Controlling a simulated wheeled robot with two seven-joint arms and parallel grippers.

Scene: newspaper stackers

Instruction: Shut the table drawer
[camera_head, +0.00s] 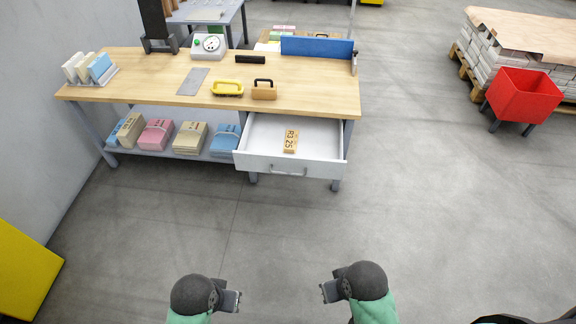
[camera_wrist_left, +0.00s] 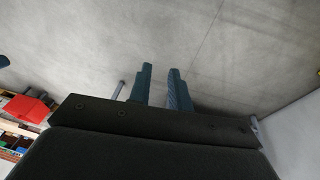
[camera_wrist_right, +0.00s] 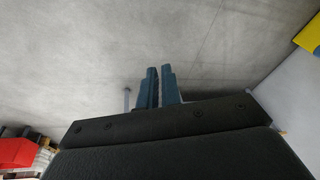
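The white table drawer (camera_head: 288,168) is pulled out from under the right part of the workbench (camera_head: 330,95). It has a metal handle on its front, and a tan labelled block (camera_head: 291,141) lies inside. My left gripper (camera_head: 232,301) and right gripper (camera_head: 328,291) are low in the head view, well short of the drawer and empty. In the left wrist view the left fingers (camera_wrist_left: 159,82) stand apart with a gap. In the right wrist view the right fingers (camera_wrist_right: 160,82) are close together. Neither wrist view shows the drawer.
Bare floor (camera_head: 260,230) lies between me and the drawer. Paper bundles (camera_head: 190,138) fill the shelf left of the drawer. A red bin (camera_head: 524,95) and a paper-stacked pallet (camera_head: 515,40) stand at the right. A yellow object (camera_head: 25,270) is at the lower left.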

